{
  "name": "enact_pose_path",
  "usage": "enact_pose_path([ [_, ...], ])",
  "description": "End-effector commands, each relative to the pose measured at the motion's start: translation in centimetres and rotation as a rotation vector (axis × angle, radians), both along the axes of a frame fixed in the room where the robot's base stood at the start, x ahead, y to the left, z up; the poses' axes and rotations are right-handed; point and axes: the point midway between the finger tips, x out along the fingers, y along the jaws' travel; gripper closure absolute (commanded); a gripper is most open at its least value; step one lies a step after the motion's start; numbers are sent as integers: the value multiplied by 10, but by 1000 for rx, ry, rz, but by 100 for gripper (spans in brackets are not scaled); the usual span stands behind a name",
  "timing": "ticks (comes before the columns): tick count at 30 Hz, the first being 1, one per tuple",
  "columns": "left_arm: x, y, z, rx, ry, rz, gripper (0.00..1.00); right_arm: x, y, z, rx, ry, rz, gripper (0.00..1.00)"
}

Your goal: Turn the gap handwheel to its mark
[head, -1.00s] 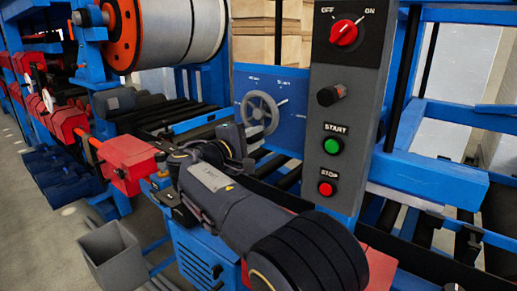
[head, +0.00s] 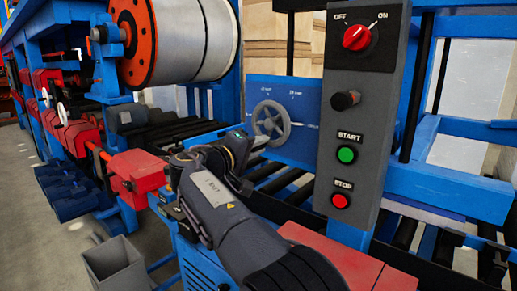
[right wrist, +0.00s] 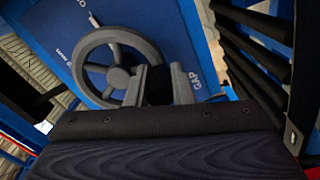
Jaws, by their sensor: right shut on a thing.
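The gap handwheel (head: 269,125) is a grey spoked wheel on a blue panel (head: 308,105), left of the control box. In the right wrist view the handwheel (right wrist: 118,77) shows close up, with "GAP" lettering on the panel at its lower right. My right gripper (head: 250,146) reaches the wheel from below and left. In the right wrist view the fingers of my right gripper (right wrist: 149,84) are shut on the lower right rim of the wheel. The fingers hide that part of the rim. White markings show on the panel above the wheel, too small to read surely. My left gripper is out of view.
A grey control box (head: 362,120) stands right of the wheel, with a red OFF/ON switch (head: 357,38), black knob (head: 345,100), green START button (head: 346,154) and red STOP button (head: 340,201). Rollers (head: 285,180) run below. A large roll (head: 190,40) hangs at upper left.

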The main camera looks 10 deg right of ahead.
Motion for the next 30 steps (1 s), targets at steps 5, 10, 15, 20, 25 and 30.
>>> enact_pose_path([
  [5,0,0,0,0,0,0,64,1,0,0,2,-1,1,100],
  [10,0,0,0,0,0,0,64,0,0,0,1,0,1,77],
  [15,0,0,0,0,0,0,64,0,0,0,0,0,1,70],
  [20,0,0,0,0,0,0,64,0,1,0,0,0,1,70],
  [25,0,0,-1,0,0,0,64,-11,16,0,0,-1,4,70],
  [30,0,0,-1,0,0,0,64,-30,40,0,0,-1,5,70],
])
